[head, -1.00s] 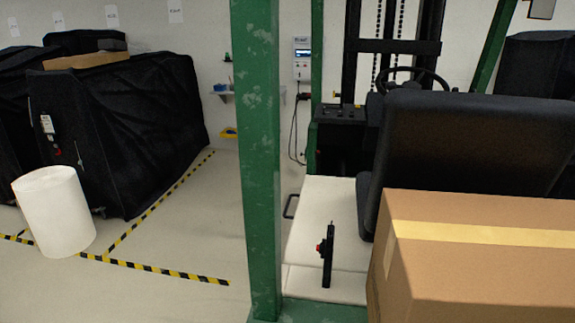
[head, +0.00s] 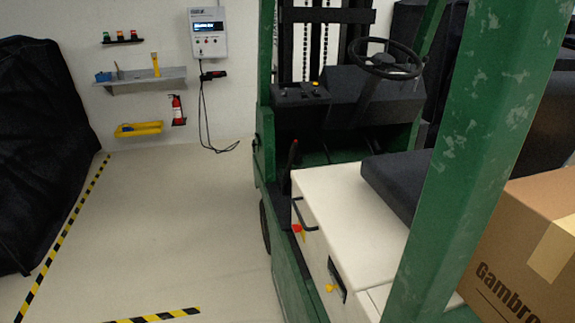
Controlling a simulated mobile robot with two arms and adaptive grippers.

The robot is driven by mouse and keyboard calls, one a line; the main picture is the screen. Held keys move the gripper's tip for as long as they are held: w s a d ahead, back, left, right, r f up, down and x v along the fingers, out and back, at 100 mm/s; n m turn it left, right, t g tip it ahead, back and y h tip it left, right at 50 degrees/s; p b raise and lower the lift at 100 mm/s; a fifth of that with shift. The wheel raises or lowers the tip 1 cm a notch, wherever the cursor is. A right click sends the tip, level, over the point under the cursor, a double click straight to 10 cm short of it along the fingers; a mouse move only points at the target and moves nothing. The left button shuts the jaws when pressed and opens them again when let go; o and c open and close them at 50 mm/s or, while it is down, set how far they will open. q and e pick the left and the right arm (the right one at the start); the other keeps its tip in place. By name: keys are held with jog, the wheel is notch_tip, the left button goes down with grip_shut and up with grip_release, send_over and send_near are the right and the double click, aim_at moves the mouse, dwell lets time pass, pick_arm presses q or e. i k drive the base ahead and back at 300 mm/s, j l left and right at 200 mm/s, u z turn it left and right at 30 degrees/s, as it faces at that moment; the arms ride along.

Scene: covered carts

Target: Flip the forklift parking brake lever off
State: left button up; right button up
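The green forklift (head: 430,200) stands at the right, seen from its side. A slim dark lever with a reddish tip (head: 292,160) stands nearly upright at the front edge of the white seat base (head: 345,195). I cannot tell for certain that this is the parking brake lever, or its setting. A red knob (head: 298,229) and a yellow knob on a black plate (head: 337,280) sit on the seat base's side. The steering wheel (head: 384,58) and dark dashboard (head: 302,93) are ahead of the seat. Neither of my grippers is in view.
A green post (head: 470,130) crosses the right side, before a cardboard box (head: 520,255). A black covered cart (head: 40,150) stands at left. A charger (head: 208,33), shelf (head: 140,80) and fire extinguisher (head: 177,110) are on the wall. The floor between cart and forklift is clear.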

aim_at(286, 177)
jog(key=j, duration=0.5)
jog(key=i+j+u, duration=0.25)
jog(key=i+j, duration=0.75)
jog(key=i+l, duration=0.2)
jog(key=i, duration=0.15)
jog(key=i+l+u, duration=0.1)
jog(key=i, duration=0.25)
